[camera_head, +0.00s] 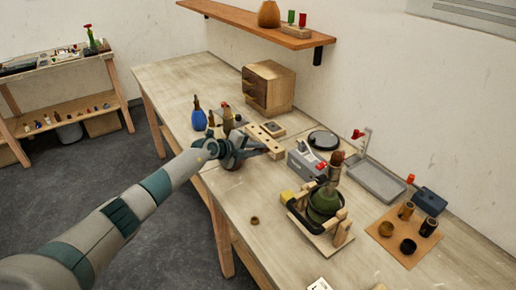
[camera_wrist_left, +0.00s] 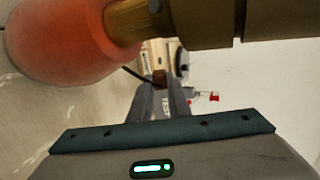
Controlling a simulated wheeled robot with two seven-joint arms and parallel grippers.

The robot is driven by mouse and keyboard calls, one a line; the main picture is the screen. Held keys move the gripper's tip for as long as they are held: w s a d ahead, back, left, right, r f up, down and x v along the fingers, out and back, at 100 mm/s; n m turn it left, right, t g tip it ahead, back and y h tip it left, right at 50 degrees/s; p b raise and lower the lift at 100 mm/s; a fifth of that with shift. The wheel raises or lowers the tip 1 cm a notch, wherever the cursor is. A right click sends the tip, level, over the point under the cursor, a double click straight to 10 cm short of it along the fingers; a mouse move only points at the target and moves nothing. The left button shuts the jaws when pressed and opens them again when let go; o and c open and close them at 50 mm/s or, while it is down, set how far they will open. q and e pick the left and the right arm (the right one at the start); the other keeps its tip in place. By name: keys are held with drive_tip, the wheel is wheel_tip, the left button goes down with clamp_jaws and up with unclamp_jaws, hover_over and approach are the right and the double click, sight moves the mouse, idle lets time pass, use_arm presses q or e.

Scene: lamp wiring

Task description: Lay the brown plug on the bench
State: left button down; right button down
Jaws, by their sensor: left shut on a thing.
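My left gripper (camera_head: 262,149) reaches over the bench (camera_head: 185,85) beside a light wooden block with holes. In the wrist view its dark fingers (camera_wrist_left: 162,88) are shut on a small brown plug (camera_wrist_left: 160,77). A black cable (camera_wrist_left: 136,74) runs off to the left from near the plug. In the head view the plug is too small to make out, and I cannot tell its height above the bench. My right gripper is not in view.
An orange rounded body (camera_wrist_left: 60,40) with a brass neck looms close to the wrist camera. The grey test box (camera_head: 305,160) and the green lamp (camera_head: 323,203) in its wooden frame stand to the right. The front bench around a small brown ring (camera_head: 255,220) is mostly clear.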

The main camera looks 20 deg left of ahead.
sight(257, 169)
use_arm(q)
drive_tip(key=shift+f+b, duration=1.55)
drive_tip(key=shift+f, duration=1.25)
drive_tip(key=c, duration=1.6)
unclamp_jaws()
drive_tip(key=shift+s+f, duration=0.15)
drive_tip(key=shift+s+a, duration=0.1)
drive_tip(key=shift+s+a, duration=0.1)
drive_tip(key=shift+s, duration=0.1)
drive_tip(key=shift+w+r+b+v, duration=0.1)
drive_tip(key=shift+r+b+v, duration=0.1)
drive_tip(key=shift+v, duration=2.6)
drive_tip(key=shift+w+r+b+v, duration=0.1)
drive_tip(key=shift+b+v, duration=0.05)
drive_tip(key=shift+v, duration=2.65)
drive_tip(key=shift+w+r+b+v, duration=0.1)
drive_tip(key=shift+r+b+v, duration=0.1)
drive_tip(key=shift+v, duration=2.65)
